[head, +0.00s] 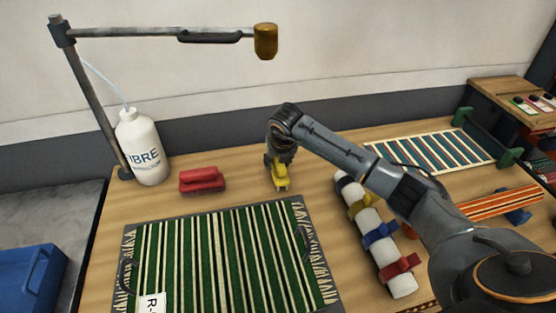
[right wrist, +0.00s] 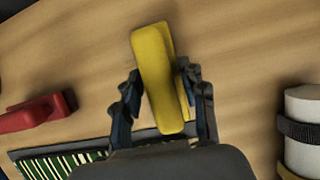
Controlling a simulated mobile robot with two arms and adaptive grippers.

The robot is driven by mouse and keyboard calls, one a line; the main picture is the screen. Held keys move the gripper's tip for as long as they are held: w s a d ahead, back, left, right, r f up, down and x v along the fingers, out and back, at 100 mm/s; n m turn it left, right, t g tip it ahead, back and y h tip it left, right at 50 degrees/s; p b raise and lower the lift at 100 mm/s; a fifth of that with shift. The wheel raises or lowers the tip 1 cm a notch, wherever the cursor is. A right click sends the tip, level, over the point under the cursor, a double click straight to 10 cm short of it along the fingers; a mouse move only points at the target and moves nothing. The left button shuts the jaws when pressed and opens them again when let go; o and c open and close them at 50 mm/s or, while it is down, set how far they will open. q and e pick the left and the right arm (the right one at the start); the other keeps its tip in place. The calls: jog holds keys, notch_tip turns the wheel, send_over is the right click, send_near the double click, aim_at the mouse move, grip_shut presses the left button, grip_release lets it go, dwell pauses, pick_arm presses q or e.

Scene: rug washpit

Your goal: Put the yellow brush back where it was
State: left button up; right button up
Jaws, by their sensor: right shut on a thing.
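The yellow brush (head: 280,178) is in the jaws of my right gripper (head: 276,160), over the bare wood behind the green striped rug. In the right wrist view the yellow brush (right wrist: 158,80) lies between the two fingers of the right gripper (right wrist: 163,105), which are shut on it. I cannot tell whether the brush touches the table. A red brush (head: 202,180) rests on the table to its left; it also shows at the left of the right wrist view (right wrist: 38,113). My left gripper is not in view.
A green striped rug (head: 220,260) lies in front. A white bottle (head: 143,150) and lamp post stand at the left. A white roll (head: 402,283) with coloured straps lies at the right, a striped rug (head: 430,148) behind it. Bare wood surrounds the yellow brush.

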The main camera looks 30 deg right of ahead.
jog(key=shift+f, duration=0.2)
jog(key=o, duration=1.2)
jog(key=shift+r, duration=0.1)
jog(key=shift+r, duration=0.25)
jog(key=shift+s+r, duration=0.1)
jog(key=shift+r, duration=0.2)
jog(key=b+v, duration=0.1)
jog(key=v, duration=1)
jog(key=shift+s+r+b, duration=0.1)
jog(key=shift+b, duration=0.3)
